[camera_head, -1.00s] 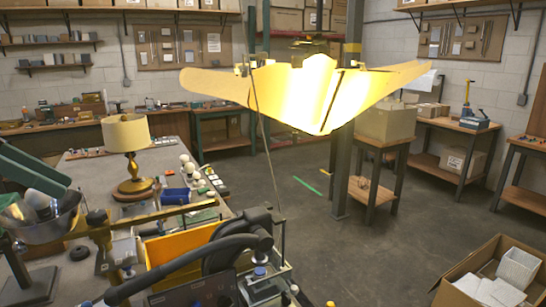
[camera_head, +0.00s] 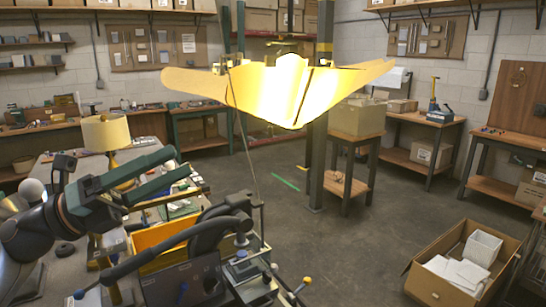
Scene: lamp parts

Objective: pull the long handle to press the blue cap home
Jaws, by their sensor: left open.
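The long handle (camera_head: 150,258) is a black bar running from the lower left up to a dark curved press body (camera_head: 215,228) beside the yellow bin. A small blue piece, perhaps the blue cap (camera_head: 241,240), sits at the press on the right; whether it is fully seated cannot be told. My left gripper (camera_head: 172,168) has green fingers spread apart and empty. In the picture it lies above and left of the press, over the bench, apart from the handle. My right gripper is not in view.
A yellow bin (camera_head: 160,236) stands behind the handle. A lamp with a cream shade (camera_head: 106,132) is partly hidden behind my left gripper. A large glowing yellow panel (camera_head: 290,90) hangs above.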

